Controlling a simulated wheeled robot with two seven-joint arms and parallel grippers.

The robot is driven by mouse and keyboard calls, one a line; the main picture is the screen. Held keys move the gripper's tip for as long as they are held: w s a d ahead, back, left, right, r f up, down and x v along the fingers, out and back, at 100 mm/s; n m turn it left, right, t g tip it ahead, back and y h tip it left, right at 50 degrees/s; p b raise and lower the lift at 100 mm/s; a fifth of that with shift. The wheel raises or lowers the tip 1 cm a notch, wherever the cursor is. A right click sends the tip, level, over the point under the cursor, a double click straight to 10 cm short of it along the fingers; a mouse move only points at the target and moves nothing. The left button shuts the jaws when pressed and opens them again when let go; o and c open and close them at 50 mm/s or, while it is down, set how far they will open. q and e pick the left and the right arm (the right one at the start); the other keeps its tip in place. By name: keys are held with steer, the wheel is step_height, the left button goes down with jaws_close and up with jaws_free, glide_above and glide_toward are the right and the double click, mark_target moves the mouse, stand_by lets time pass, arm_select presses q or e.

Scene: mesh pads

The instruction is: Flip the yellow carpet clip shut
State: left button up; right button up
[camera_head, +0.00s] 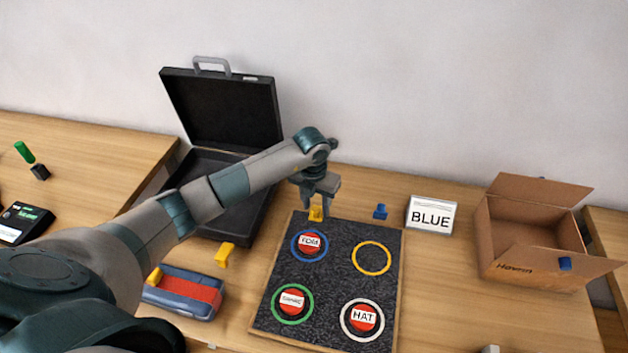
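A yellow carpet clip (316,213) sits at the far edge of the dark grey carpet pad (335,285), left of that edge's middle. My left arm reaches across from the lower left. My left gripper (317,203) points down right at this clip, its fingertips partly covering it. I cannot tell whether the fingers are closed on the clip or only beside it, nor whether the clip's flap is up or down. Another yellow clip (225,255) is on the table left of the pad.
The pad bears coloured rings and red labelled buttons. A blue clip (380,211) and a BLUE sign (431,216) stand behind it. An open black case (222,110) is at the left, a cardboard box (535,235) at the right, a blue-and-red box (187,290) in front left.

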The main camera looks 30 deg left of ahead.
arm_select(q)
step_height(320, 180, up, 16)
steer(key=s+b, duration=0.2)
steer(key=b, duration=0.3)
steer(key=shift+r, duration=0.15)
stand_by(0.3)
